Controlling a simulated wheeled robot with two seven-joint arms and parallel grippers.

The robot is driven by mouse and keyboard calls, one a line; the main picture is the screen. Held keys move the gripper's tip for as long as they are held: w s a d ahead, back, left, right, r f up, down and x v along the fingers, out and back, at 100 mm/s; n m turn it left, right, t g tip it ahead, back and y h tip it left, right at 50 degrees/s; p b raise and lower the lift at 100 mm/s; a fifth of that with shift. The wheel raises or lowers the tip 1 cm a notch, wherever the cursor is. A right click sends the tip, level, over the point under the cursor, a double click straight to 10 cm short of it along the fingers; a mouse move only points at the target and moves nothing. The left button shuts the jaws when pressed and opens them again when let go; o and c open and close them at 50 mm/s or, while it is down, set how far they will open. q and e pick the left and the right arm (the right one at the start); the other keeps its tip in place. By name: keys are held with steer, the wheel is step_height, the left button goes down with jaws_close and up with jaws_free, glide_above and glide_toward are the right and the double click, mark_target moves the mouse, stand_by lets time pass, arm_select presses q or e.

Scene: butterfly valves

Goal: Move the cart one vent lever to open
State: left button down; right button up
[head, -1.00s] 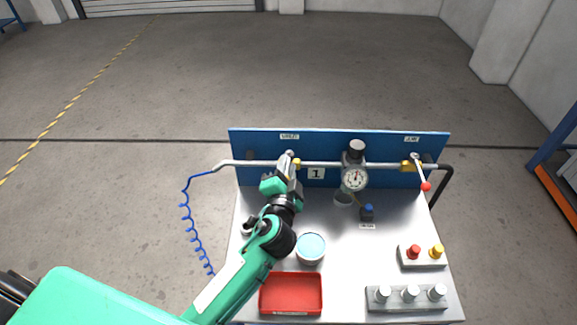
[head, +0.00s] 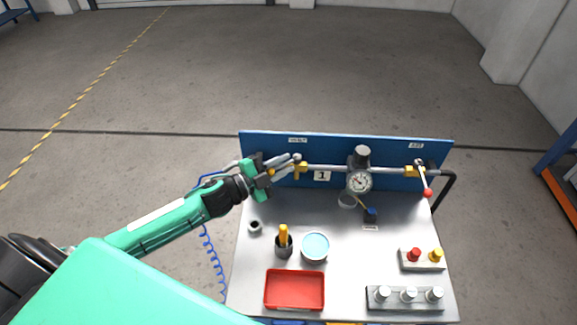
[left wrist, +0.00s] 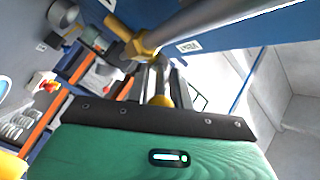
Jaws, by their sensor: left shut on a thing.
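The cart (head: 330,240) stands ahead with a blue back panel, and number 1 is on the panel. A metal pipe (head: 330,170) runs along the panel. The vent valve (head: 299,171), with a yellow body, sits at left under a small label (head: 298,140). Its lever points left, roughly along the pipe. My left gripper (head: 272,173) is shut on the lever near its yellow knob. In the left wrist view the yellow knob (left wrist: 162,100) shows between the dark fingers (left wrist: 160,82), and the yellow valve body (left wrist: 146,44) is beyond. My right gripper is out of view.
A gauge (head: 360,182) stands mid-pipe. A second valve lever with a red ball (head: 427,193) is at right. On the cart top are a red tray (head: 294,290), a blue-topped round container (head: 315,246), a cup with a yellow handle (head: 284,243) and a button box (head: 423,259).

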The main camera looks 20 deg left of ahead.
arm_select(q)
steer(key=shift+w+a+m+g+h, duration=0.15)
steer(key=shift+m+g+h, duration=0.2)
steer(key=shift+h, duration=0.1)
steer(key=shift+w+a+m+g+h, duration=0.15)
steer(key=shift+m+g+h, duration=0.1)
steer(key=shift+m+h, duration=0.15)
steer(key=c, duration=1.5)
jaws_free()
steer(key=shift+s, duration=0.15)
steer(key=shift+s+a+f+b, duration=0.1)
steer(key=shift+s+a+b, duration=0.05)
steer(key=shift+a+b, duration=0.15)
steer(key=b+v, duration=0.4)
steer(key=v, duration=0.9)
